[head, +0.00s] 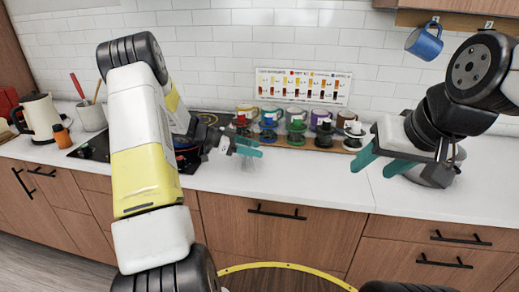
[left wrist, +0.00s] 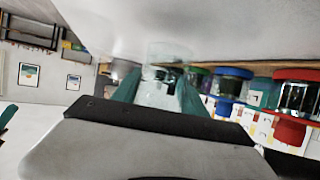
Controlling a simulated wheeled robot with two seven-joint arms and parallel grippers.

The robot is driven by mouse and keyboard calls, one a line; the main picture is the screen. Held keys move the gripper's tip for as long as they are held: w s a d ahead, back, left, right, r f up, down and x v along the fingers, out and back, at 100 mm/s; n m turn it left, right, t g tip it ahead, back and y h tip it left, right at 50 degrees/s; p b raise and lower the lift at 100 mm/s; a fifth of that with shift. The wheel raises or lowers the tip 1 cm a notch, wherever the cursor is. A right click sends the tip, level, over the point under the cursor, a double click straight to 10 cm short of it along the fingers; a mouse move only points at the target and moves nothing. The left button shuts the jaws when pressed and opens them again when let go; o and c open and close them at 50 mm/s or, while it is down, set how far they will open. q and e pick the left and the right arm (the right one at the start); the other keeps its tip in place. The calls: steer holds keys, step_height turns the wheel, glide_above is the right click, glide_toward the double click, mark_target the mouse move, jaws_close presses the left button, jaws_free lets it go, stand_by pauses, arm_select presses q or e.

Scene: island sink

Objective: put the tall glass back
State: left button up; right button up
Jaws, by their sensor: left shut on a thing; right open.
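The tall glass is clear and faint in the head view (head: 247,164), just above or on the white counter in front of the row of colored jars. My left gripper (head: 246,146) is shut on it; the fingers hide part of the glass. In the left wrist view the glass (left wrist: 168,52) shows between and beyond the teal fingers of the left gripper (left wrist: 160,88). I cannot tell whether its base touches the counter. My right gripper (head: 383,162) is open and empty, over the counter at the right.
Several jars with colored lids and mugs stand on a wooden board (head: 282,142) against the wall, close behind the left gripper. A grey metal pot (head: 436,175) sits behind the right gripper. A kettle (head: 42,116) stands far left. A blue mug (head: 425,42) hangs upper right.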

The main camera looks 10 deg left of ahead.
arm_select(q)
steer(key=shift+s+a+f, duration=0.1)
steer(key=shift+a+f, duration=0.05)
steer(key=shift+f, duration=0.55)
steer(key=shift+a+f, duration=0.1)
steer(key=shift+f, duration=0.55)
steer(key=shift+f, duration=0.15)
steer(key=o, duration=1.6)
steer(key=shift+c, duration=0.2)
steer(key=v, duration=1.2)
